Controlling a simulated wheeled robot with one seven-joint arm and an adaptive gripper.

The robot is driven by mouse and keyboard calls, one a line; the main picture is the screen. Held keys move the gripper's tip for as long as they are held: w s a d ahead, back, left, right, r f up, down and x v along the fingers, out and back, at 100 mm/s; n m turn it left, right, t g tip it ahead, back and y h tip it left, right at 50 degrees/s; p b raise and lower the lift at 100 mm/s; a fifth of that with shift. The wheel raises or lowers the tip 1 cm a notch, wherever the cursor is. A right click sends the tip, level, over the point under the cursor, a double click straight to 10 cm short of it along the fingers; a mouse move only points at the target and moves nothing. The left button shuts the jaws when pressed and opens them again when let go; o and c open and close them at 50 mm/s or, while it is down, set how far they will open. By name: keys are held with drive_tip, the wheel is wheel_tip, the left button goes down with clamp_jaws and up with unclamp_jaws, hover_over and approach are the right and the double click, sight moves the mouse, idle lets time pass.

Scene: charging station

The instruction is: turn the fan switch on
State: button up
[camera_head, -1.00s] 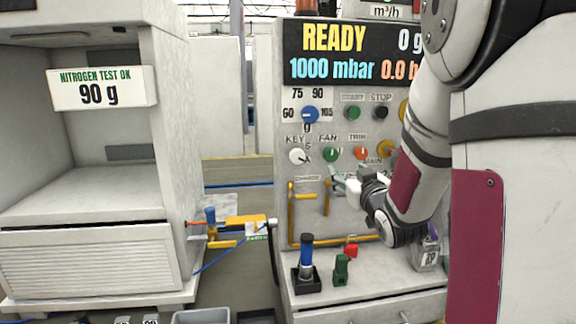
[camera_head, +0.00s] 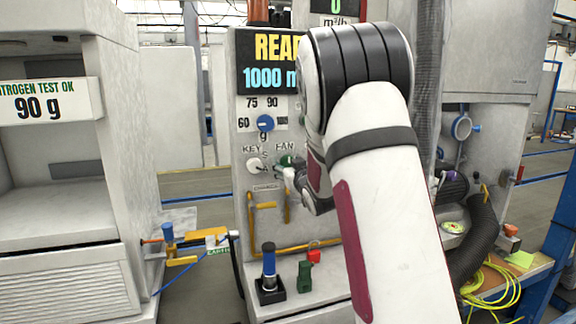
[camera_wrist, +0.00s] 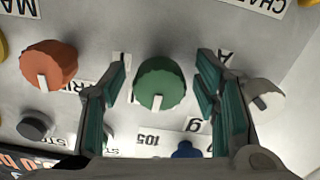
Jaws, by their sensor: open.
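The fan switch (camera_wrist: 159,84) is a round green knob with a white pointer mark on the grey panel. In the wrist view it sits midway between the two fingers of my gripper (camera_wrist: 161,95), which are apart with a gap on each side of the knob. In the head view the fan switch (camera_head: 287,161) shows just under the FAN label, partly covered by my gripper (camera_head: 292,172). My arm hides much of the panel to the right.
The white key knob (camera_head: 256,165) is left of the fan switch, and an orange knob (camera_wrist: 48,64) is on its other side. A blue dial (camera_head: 265,123) is above. Yellow pipes (camera_head: 262,206) run below. A blue-handled tool (camera_head: 269,262) and a green block (camera_head: 305,276) stand on the ledge.

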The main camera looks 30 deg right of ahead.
drive_tip(key=shift+w, duration=0.2)
drive_tip(key=c, duration=1.1)
drive_tip(key=shift+c, duration=0.2)
